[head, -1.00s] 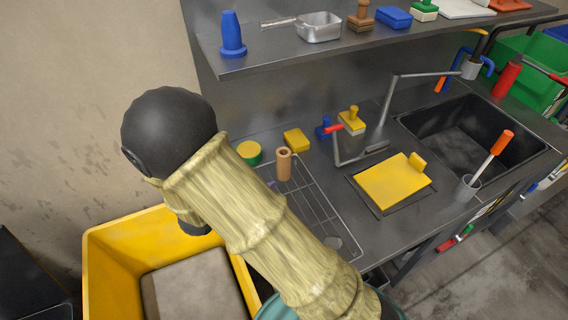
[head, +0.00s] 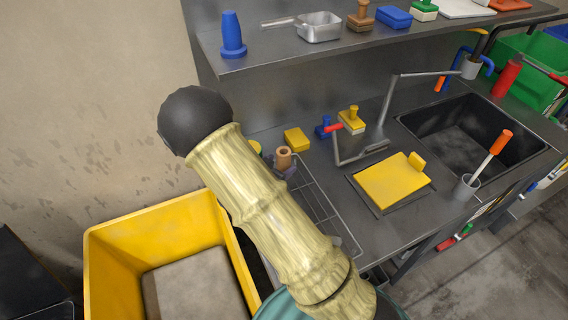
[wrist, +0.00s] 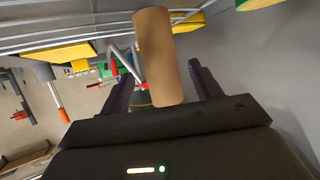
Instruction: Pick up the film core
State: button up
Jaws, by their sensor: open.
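The film core is a brown cardboard tube (head: 284,157). It stands upright at the left end of the wire rack on the steel counter, its lower part hidden by dark finger parts and my arm. In the wrist view the film core (wrist: 159,50) lies between the two dark fingers of my gripper (wrist: 162,72). The fingers are open, with a visible gap on each side of the tube. In the head view most of my gripper is hidden behind my arm.
The wire rack (head: 325,212) extends toward the front. A yellow block (head: 297,139) and a round yellow-topped item (head: 255,147) are close by. A yellow bin (head: 105,262) stands at lower left. A shelf (head: 300,60) overhangs the counter's back.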

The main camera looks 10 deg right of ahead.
jog(key=p+x, duration=0.1)
jog(key=x, duration=0.4)
jog(key=shift+w, duration=0.15)
jog(key=shift+c, duration=0.2)
jog(key=c, duration=1)
